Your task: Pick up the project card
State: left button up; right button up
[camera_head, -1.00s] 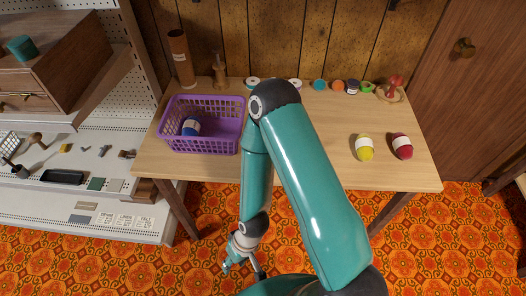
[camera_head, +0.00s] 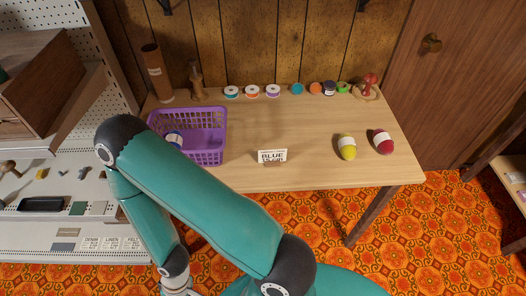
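The project card (camera_head: 272,156) is a small white card with dark print. Its top word reads "BLUE"; the lower line is too small to read surely. It sits near the front edge of the wooden table (camera_head: 300,178), right of the purple basket. One teal arm of mine crosses the lower left of the view, bent with its elbow left of the basket. Its wrist runs off the bottom edge, so its fingers are out of view. I cannot see my other gripper. Nothing visible touches the card.
Yellow yarn (camera_head: 347,147) and red yarn (camera_head: 383,141) lie right of the card. Spools (camera_head: 252,91) and small pots line the back. Shelves (camera_head: 50,75) stand left.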

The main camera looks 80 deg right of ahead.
aim_at(271, 157)
jog(key=z, duration=0.15)
jog(key=k, duration=1.7)
jog(key=z, duration=0.8)
jog(key=i, duration=1)
